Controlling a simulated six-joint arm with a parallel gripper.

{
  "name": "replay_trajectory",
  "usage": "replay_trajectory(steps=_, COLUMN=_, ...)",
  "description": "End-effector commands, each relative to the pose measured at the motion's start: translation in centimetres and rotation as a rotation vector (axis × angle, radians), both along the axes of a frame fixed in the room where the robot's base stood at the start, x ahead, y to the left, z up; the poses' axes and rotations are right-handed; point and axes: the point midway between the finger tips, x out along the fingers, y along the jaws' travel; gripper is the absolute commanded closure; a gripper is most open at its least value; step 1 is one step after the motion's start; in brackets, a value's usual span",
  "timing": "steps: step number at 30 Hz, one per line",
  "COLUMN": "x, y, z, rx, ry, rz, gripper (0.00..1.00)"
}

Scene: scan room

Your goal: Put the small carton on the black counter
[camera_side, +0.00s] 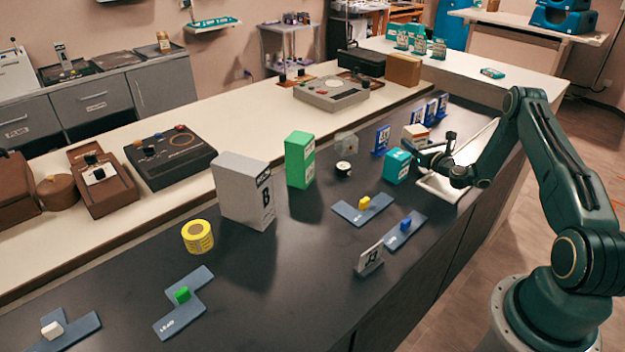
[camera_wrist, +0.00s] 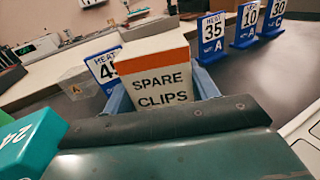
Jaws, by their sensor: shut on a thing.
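The small carton (camera_side: 414,131), white with an orange band, is at my gripper (camera_side: 424,147) over the far right part of the black counter (camera_side: 310,262). In the wrist view the carton (camera_wrist: 160,80) stands upright in the middle, its face reading "SPARE CLIPS". Blue pieces flank it on both sides, and my gripper is shut on it. The dark gripper body hides its lower part. I cannot tell whether its underside touches the counter.
A teal box (camera_side: 397,166) stands close beside my gripper. Blue signs (camera_side: 383,139) stand behind, and a white-edged tray (camera_side: 440,186) lies to the right. A green box (camera_side: 300,160) and grey box (camera_side: 243,190) stand further left. The front counter has bare room.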

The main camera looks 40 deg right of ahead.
Motion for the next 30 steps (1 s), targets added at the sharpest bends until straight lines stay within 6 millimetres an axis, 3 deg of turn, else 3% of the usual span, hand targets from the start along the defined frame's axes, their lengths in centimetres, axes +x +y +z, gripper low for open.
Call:
replay_trajectory(steps=7, x=0.02, y=-0.02, z=-0.31, rx=0.0, ry=-0.001, rz=0.0, gripper=0.69)
replay_trajectory(steps=8, x=0.02, y=-0.01, z=-0.35, rx=-0.001, ry=-0.001, rz=0.0, gripper=0.39)
replay_trajectory(steps=11, x=0.02, y=-0.01, z=-0.32, rx=-0.001, ry=0.0, rz=0.0, gripper=0.2)
replay_trajectory(steps=30, x=-0.73, y=0.3, z=-0.08, rx=0.002, ry=0.001, rz=0.001, gripper=0.2)
